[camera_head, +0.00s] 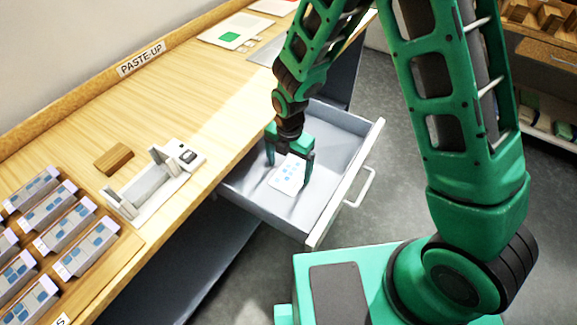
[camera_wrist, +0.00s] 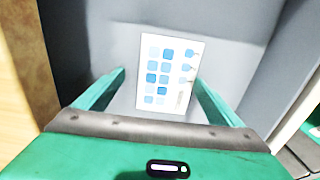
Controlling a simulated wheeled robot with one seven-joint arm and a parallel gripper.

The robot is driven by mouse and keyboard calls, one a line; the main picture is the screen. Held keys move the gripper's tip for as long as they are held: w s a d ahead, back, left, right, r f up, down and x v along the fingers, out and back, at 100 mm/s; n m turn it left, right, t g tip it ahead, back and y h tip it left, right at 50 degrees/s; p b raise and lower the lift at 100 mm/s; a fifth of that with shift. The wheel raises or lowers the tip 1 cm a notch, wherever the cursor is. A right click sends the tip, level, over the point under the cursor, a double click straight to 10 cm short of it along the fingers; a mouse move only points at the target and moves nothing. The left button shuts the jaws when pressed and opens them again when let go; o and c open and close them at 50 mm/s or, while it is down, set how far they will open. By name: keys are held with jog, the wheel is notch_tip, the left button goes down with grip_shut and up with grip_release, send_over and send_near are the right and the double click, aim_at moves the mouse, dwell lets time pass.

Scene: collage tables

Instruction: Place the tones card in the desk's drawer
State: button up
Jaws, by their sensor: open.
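The desk's drawer (camera_head: 335,192) is pulled open, a grey tray with a pale front and a bar handle. A white card with blue squares, which looks like the tones card (camera_head: 288,174), lies in the drawer and also shows in the wrist view (camera_wrist: 168,72). My gripper (camera_head: 289,172) is inside the drawer. In the wrist view its two green fingers (camera_wrist: 158,88) stand apart on either side of the card. The fingers are open and I see no clear contact with the card.
The wooden desk (camera_head: 110,125) carries a sign reading PASTE-UP, a wooden block (camera_head: 113,158), a pale metal fixture (camera_head: 150,190) and a rack of several blue-patterned blocks (camera_head: 50,220). Flat cards lie at its far end. Shelving (camera_head: 548,100) stands at right, with clear floor between.

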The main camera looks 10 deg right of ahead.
aim_at(289, 172)
jog(key=shift+w+a+r, duration=0.1)
jog(key=shift+w+r, duration=0.25)
jog(key=shift+w, duration=0.05)
notch_tip(289, 172, up, 12)
jog(key=shift+s+f, duration=0.25)
jog(key=shift+s, duration=0.2)
